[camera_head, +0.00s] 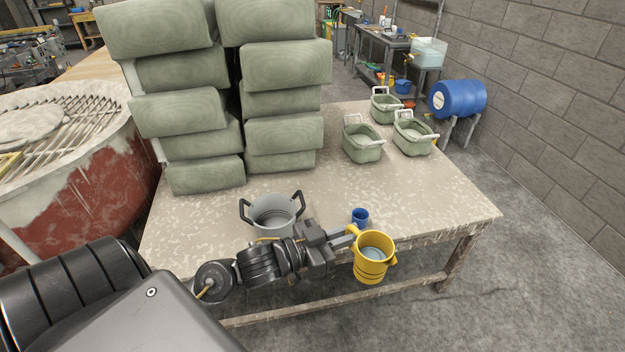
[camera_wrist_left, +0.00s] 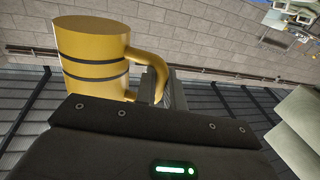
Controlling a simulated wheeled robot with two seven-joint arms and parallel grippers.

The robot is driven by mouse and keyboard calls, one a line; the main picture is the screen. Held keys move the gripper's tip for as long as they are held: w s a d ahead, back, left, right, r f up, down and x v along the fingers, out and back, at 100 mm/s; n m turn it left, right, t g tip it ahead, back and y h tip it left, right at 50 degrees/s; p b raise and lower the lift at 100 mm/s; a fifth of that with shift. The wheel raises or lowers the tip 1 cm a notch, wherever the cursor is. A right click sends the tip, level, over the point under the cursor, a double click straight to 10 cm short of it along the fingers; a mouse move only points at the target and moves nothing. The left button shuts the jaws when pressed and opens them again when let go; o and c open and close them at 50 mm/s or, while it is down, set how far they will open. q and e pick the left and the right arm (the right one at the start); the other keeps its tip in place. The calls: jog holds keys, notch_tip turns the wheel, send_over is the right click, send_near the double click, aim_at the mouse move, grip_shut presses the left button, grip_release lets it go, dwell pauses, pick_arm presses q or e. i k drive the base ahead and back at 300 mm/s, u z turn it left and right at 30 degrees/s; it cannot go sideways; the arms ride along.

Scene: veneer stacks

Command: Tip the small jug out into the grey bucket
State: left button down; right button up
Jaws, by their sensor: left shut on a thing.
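The small jug (camera_head: 371,270) is yellow with dark bands and has pale bluish liquid or content visible inside. My left gripper (camera_head: 350,235) is shut on its handle, holding it roughly upright near the table's front edge. In the left wrist view the jug (camera_wrist_left: 92,65) and its curved handle show beyond the gripper (camera_wrist_left: 165,88). The grey bucket (camera_head: 272,217), with two dark handles, stands on the table to the left of the jug, partly hidden by my left arm. The jug is apart from the bucket. My right gripper is not in view.
A small blue cup (camera_head: 360,216) stands on the table (camera_head: 300,187) just behind the jug. Tall stacks of green-grey blocks (camera_head: 200,115) rise behind the bucket. Three green baskets (camera_head: 362,145) stand at the back right. The table's right part is clear.

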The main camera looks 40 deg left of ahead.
aim_at(271, 214)
jog(key=u, duration=0.35)
jog(key=i, duration=1.15)
jog(key=u, duration=0.7)
